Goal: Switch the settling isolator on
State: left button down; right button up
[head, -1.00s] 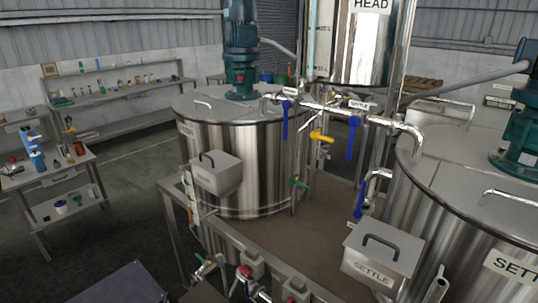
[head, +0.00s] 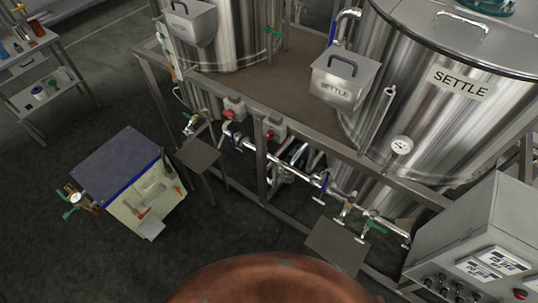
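Two small grey boxes with red knobs are mounted on the platform's front rail: a left switch box (head: 235,108) and a right switch box (head: 275,128). The right one is nearer the tank labelled SETTLE (head: 450,130). I cannot read any label on either box, nor tell the knob positions. A grey control panel (head: 478,240) with black knobs, two displays and a red button stands at the lower right; its markings are too small to read. Neither gripper is in view.
A pipe run with valves (head: 320,185) passes below the platform rail. Small grey plates (head: 338,245) stand out in front. A blue-topped cabinet (head: 120,165) stands left on open dark floor (head: 100,265). A copper dome (head: 270,283) fills the bottom middle.

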aim_at(270, 133)
jog(key=z, duration=0.05)
jog(key=k, duration=0.7)
jog(key=u, duration=0.9)
jog(key=i, duration=1.35)
jog(key=z, duration=0.5)
